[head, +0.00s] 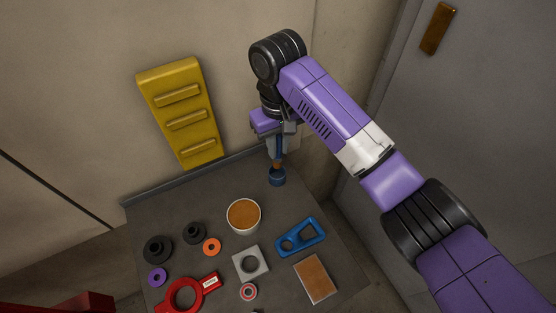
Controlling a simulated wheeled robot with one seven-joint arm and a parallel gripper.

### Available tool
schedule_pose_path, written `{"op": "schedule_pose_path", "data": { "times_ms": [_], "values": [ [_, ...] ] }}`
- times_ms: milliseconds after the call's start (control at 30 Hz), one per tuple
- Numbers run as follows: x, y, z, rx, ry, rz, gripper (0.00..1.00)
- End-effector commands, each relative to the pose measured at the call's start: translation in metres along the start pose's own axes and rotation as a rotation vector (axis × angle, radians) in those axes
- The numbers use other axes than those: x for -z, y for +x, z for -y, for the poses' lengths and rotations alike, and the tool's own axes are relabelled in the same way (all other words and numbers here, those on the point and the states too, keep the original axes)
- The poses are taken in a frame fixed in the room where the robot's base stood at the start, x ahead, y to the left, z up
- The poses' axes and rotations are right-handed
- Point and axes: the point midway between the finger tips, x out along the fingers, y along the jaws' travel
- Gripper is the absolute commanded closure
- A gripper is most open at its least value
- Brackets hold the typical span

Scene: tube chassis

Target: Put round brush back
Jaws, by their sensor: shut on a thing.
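My gripper (277,142) points down at the back right of the table in the head view. It is shut on the round brush (278,164), whose brownish lower part shows below the fingers. Directly under it is a small dark blue cup (277,177) near the table's back edge. The brush's lower end is at the cup's mouth; I cannot tell how deep it is inside. The fingers hide the upper part of the brush.
The grey table (215,265) holds a white tub with orange-brown contents (243,217), a blue bracket (300,237), a grey square block (250,263), a red ring tool (187,295), black stepped parts (158,249) and a brown-topped block (315,279). A yellow ribbed panel (183,112) is on the wall.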

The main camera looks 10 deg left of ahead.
Motion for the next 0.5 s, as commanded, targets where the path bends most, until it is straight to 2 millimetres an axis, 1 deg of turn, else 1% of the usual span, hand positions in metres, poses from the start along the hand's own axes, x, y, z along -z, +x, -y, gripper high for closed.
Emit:
{"op": "schedule_pose_path", "data": {
  "times_ms": [100, 267, 500],
  "values": [
    [0.0, 0.015, 0.0, -0.001, 0.0, 0.001, 1.0],
    [0.0, 0.026, 0.0, 0.0, 0.0, 0.001, 1.0],
    [0.0, 0.059, 0.0, -0.001, 0.0, 0.002, 1.0]
  ]
}}
